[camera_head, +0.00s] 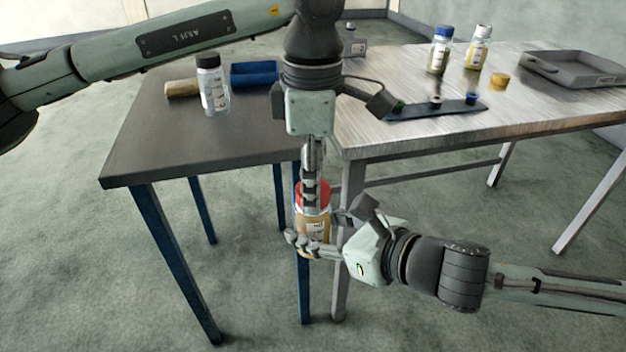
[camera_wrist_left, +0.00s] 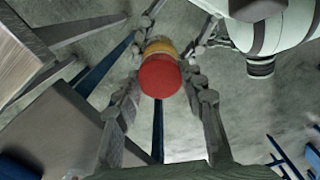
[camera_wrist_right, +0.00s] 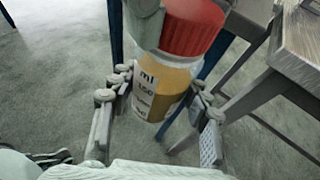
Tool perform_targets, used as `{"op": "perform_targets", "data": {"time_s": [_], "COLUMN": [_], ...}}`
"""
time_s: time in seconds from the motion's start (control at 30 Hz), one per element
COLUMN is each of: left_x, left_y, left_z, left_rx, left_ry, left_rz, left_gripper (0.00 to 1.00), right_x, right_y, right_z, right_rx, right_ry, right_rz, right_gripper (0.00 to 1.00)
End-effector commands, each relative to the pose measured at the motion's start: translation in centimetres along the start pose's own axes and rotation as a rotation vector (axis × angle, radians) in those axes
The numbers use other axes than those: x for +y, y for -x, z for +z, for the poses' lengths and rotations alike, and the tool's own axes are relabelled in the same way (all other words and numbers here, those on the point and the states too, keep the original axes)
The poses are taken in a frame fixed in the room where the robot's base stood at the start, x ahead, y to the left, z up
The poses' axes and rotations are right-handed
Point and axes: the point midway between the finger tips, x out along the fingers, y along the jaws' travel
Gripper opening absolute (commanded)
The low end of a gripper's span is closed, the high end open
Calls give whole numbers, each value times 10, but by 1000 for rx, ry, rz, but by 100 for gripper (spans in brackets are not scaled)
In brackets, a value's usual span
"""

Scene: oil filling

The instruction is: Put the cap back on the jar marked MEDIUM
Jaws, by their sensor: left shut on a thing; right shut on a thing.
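A jar with amber contents (camera_head: 318,222) and a white label is held upright off the tables, in front of the gap between them. My right gripper (camera_head: 312,247) is shut around its lower body; the jar also shows in the right wrist view (camera_wrist_right: 160,85). A red cap (camera_wrist_right: 195,25) sits on top of the jar, and it also shows in the left wrist view (camera_wrist_left: 160,76). My left gripper (camera_head: 314,190) points down from above and is shut on the red cap. I cannot read MEDIUM on the label; I cannot tell how tightly the cap is seated.
The dark table holds a clear black-capped bottle (camera_head: 211,88), a wooden cylinder (camera_head: 182,89) and a blue tray (camera_head: 253,75). The metal table holds a blue-capped jar (camera_head: 440,50), a pale-topped jar (camera_head: 478,50), a loose yellow cap (camera_head: 499,80), a dark strip (camera_head: 456,108) and a grey tray (camera_head: 575,70).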

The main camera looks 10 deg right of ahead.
Motion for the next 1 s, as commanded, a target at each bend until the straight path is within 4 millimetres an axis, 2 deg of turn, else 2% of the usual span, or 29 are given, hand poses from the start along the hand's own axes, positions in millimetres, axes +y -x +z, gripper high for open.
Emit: {"op": "perform_targets", "data": {"time_s": [0.2,0.4,0.57,0.6,0.77,1.0], "left_x": [0,0,0,0,0,0], "left_y": [0,-1,-1,-1,-1,0], "left_z": [0,0,0,0,0,0], "left_rx": [0,0,0,0,0,-1], "left_ry": [-550,-950,-948,-947,-946,-945], "left_rz": [0,0,1,1,0,1], "left_gripper": [5,5,5,44,64,64], "right_x": [0,0,0,0,0,0], "right_y": [0,0,0,0,0,0], "right_z": [1,1,1,1,1,1], "right_rx": [-1,-1,-1,-1,-1,-1], "right_ry": [1,1,1,1,1,1], "right_rz": [0,1,1,1,1,0], "right_gripper": [0,0,0,0,0,0]}}
